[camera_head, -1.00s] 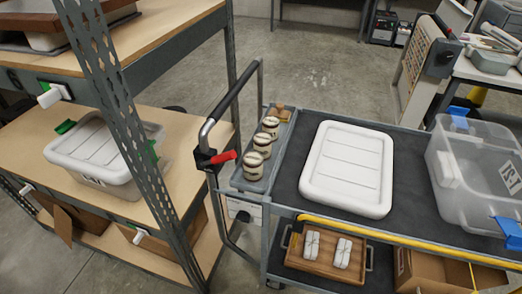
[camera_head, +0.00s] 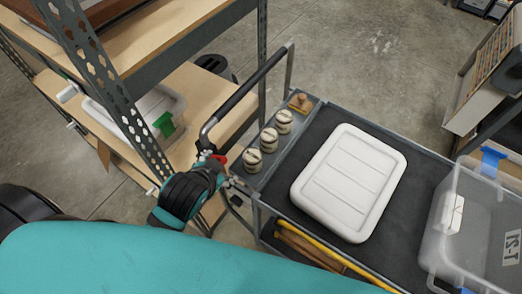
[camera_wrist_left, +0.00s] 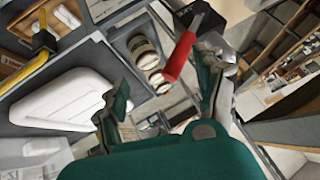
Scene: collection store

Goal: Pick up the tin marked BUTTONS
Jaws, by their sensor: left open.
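Three cream tins with dark bands stand in a row in the narrow end tray (camera_head: 270,180) of the cart: a near tin (camera_head: 252,160), a middle tin (camera_head: 268,139) and a far tin (camera_head: 284,121). Their lettering is too small to read, so I cannot tell which is marked BUTTONS. My left gripper (camera_head: 230,182) is just left of and below the near tin, by the cart's handle. In the left wrist view the gripper (camera_wrist_left: 160,95) is open and empty, and tins (camera_wrist_left: 141,48) show beyond its fingers. My right gripper is not in view.
A white lid (camera_head: 349,182) lies on the cart beside the tins. A clear crate (camera_head: 470,220) is at right. A metal shelf post (camera_head: 105,85) stands at left.

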